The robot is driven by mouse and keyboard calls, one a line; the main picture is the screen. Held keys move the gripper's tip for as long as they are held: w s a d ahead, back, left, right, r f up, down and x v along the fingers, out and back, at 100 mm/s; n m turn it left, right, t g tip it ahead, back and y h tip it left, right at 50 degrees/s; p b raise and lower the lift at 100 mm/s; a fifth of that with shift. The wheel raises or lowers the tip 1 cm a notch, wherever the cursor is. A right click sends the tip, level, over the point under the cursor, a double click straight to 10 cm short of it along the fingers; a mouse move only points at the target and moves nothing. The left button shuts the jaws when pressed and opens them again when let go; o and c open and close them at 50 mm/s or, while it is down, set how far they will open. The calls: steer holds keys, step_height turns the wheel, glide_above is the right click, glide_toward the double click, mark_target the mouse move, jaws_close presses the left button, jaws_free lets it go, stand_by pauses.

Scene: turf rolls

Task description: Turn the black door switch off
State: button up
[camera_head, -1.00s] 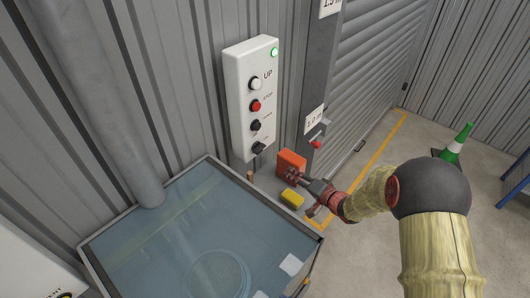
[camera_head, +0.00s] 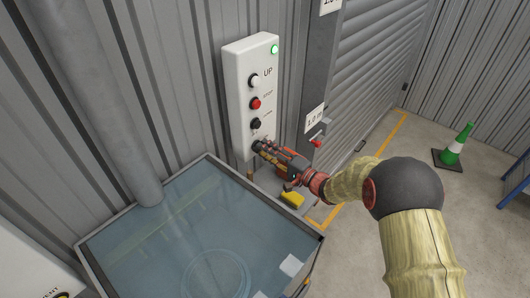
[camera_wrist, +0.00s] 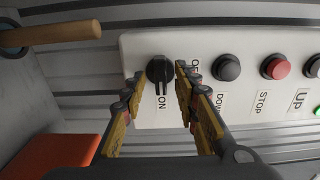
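The black door switch (camera_wrist: 160,69) is a round knob with a raised grip at the lower end of a white control panel (camera_head: 238,75). In the wrist view its grip lines up with the ON label; OFF is to its right. My gripper (camera_wrist: 159,78) is open, with one fingertip on each side of the knob. I cannot tell whether the fingers touch it. In the head view my gripper (camera_head: 259,147) is at the panel's bottom and hides the switch.
Black, red and white buttons and a lit green lamp (camera_head: 275,50) are farther up the panel. A glass-topped tank (camera_head: 190,235) stands below. An orange box (camera_wrist: 62,160) and a wooden handle (camera_wrist: 55,34) are near the gripper; a yellow block (camera_head: 292,199) lies below it.

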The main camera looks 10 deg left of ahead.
steer(key=shift+w+a, duration=0.2)
steer(key=shift+a, duration=0.05)
steer(key=shift+c, duration=0.4)
jaws_close()
